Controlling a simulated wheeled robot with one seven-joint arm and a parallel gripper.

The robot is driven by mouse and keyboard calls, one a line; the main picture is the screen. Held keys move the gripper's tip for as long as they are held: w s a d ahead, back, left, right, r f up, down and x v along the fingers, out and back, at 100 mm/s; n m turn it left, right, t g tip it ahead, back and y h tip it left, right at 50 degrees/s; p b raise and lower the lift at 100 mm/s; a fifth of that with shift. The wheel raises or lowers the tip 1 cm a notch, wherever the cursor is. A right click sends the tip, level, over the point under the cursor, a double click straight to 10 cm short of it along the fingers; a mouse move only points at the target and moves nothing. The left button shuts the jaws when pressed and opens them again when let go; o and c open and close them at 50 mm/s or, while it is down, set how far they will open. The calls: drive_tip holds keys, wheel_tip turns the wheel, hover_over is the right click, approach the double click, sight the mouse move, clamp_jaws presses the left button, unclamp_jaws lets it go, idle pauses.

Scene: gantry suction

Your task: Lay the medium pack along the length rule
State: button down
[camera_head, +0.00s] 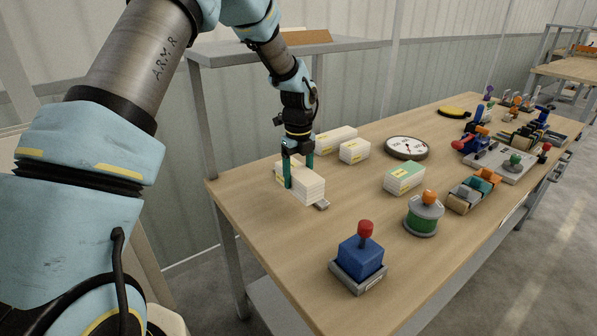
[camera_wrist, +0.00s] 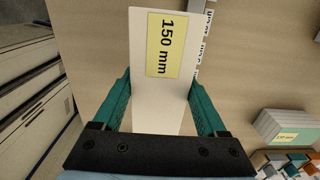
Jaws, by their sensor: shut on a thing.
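My gripper (camera_head: 299,172) is shut on a white pack (camera_head: 308,187), its two green fingers on either side of it. In the wrist view the gripper (camera_wrist: 160,88) holds this pack (camera_wrist: 147,95), whose yellow label reads 150 mm. The pack is low over the near left part of the table; I cannot tell whether it touches the top.
On the wooden table (camera_head: 260,225), a long white pack (camera_head: 337,138) and a shorter one (camera_head: 354,151) lie behind. A grey shelf (camera_head: 225,52) is behind.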

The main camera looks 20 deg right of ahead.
drive_tip(key=shift+f+b, duration=0.35)
drive_tip(key=shift+f, duration=0.6)
drive_tip(key=shift+p, duration=0.55)
idle(1.0)
drive_tip(key=shift+f+b, duration=0.7)
drive_tip(key=shift+f, duration=0.85)
unclamp_jaws()
wheel_tip(320, 180, up, 8)
drive_tip(key=shift+f+b, duration=0.25)
drive_tip(key=shift+b, duration=0.75)
drive_tip(key=shift+s, duration=0.1)
